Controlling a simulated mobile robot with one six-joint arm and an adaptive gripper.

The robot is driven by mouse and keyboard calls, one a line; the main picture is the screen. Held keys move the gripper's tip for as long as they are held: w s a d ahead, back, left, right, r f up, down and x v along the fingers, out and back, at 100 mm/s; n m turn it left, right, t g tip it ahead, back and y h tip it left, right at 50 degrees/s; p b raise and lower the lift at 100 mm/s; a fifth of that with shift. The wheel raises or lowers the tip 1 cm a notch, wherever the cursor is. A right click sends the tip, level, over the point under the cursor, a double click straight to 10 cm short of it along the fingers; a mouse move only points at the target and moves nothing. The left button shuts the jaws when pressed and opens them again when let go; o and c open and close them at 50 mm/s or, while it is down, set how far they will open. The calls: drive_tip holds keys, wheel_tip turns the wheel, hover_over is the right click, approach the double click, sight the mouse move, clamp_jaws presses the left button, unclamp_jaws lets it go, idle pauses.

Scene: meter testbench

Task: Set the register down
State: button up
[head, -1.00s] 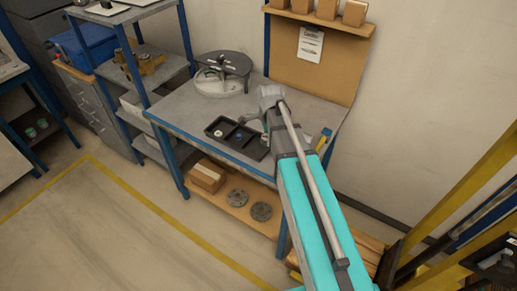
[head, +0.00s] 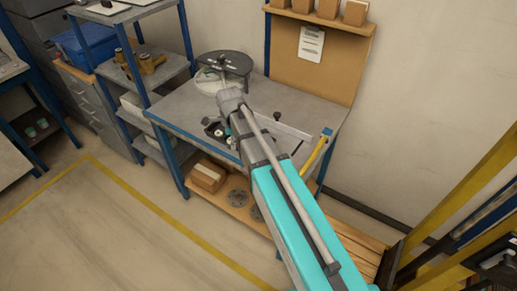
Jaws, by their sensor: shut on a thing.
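My arm reaches over the workbench (head: 185,116), and my gripper (head: 229,130) is low over the dark tray (head: 210,121) on the bench. My arm's wrist covers most of the gripper and the tray's middle and right part. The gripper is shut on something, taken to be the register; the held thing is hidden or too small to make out. A small pale round part (head: 218,132) lies in the tray's left compartment, left of the gripper. I cannot tell whether the held thing touches the tray or bench.
A round grey turntable-like device (head: 224,70) stands behind the gripper. A pale bar (head: 290,130), a black knob (head: 277,116) and a yellow handle (head: 317,153) are at the right. Blue-framed shelves (head: 150,70) stand left. The bench's back right is bare.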

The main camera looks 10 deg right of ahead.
drive_tip(key=w+d+f+b, duration=0.2)
drive_tip(key=d, duration=0.1)
drive_tip(key=w+d+f+b, duration=0.5)
drive_tip(key=d+f+b, duration=0.1)
drive_tip(key=shift+w+d+f, duration=0.15)
drive_tip(key=shift+w+d, duration=0.2)
drive_tip(key=shift+w, duration=0.05)
drive_tip(key=shift+w+d+f+b, duration=0.25)
drive_tip(key=shift+d+f+b, duration=0.1)
drive_tip(key=shift+b, duration=0.2)
drive_tip(key=shift+w+d+f+b, duration=0.2)
drive_tip(key=shift+d+f+b, duration=0.05)
drive_tip(key=shift+f+b, duration=1.75)
drive_tip(key=shift+f, duration=0.1)
